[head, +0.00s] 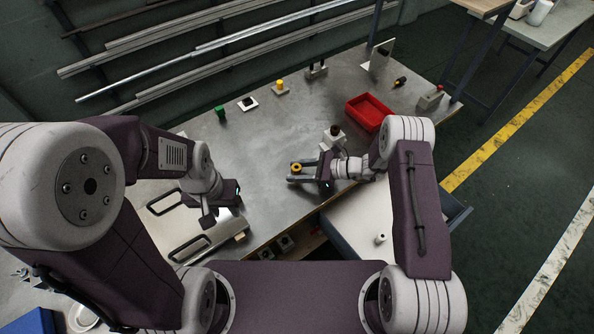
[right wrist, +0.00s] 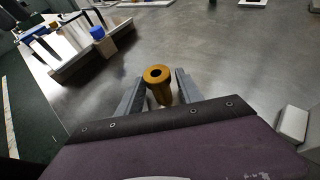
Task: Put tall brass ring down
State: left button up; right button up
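The tall brass ring (right wrist: 157,85) is an upright brass cylinder with a dark hole in its top. In the head view the ring (head: 296,167) is at the front middle of the metal bench. My right gripper (right wrist: 160,88) has one finger on each side of it, with narrow gaps showing, so it looks open around the ring. The right gripper also shows in the head view (head: 296,171). The ring's foot is partly hidden, and whether it touches the bench is hard to tell. My left gripper (head: 211,220) hangs at the left; its fingers cannot be made out clearly.
A red tray (head: 368,112) stands at the right of the bench (head: 262,140). A green piece (head: 220,113), a yellow piece (head: 280,86) and small fixtures line the back. A dark-topped fixture (head: 335,134) stands behind the right gripper. An open drawer (head: 355,220) lies in front.

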jog(key=shift+r, duration=0.1)
jog(key=shift+d+r, duration=0.15)
jog(key=shift+d, duration=0.1)
jog(key=b+v, duration=0.1)
jog(key=v, duration=1)
jog(key=shift+s+d+r, duration=0.1)
jog(key=shift+s+d, duration=0.05)
jog(key=shift+d, duration=0.1)
jog(key=shift+s+a+r, duration=0.1)
jog(key=shift+s+a, duration=0.05)
jog(key=shift+s, duration=0.1)
jog(key=s+d+r+n+h, duration=0.3)
jog(key=s+n+h, duration=0.3)
jog(key=s+n, duration=0.2)
jog(key=s+d+r+n+g+h, duration=0.1)
jog(key=s+d+r+n+h, duration=0.2)
jog(key=s+n+h, duration=0.4)
jog(key=s+d+n, duration=0.1)
jog(key=s+n, duration=0.1)
jog(key=n, duration=0.3)
jog(key=shift+g, duration=0.3)
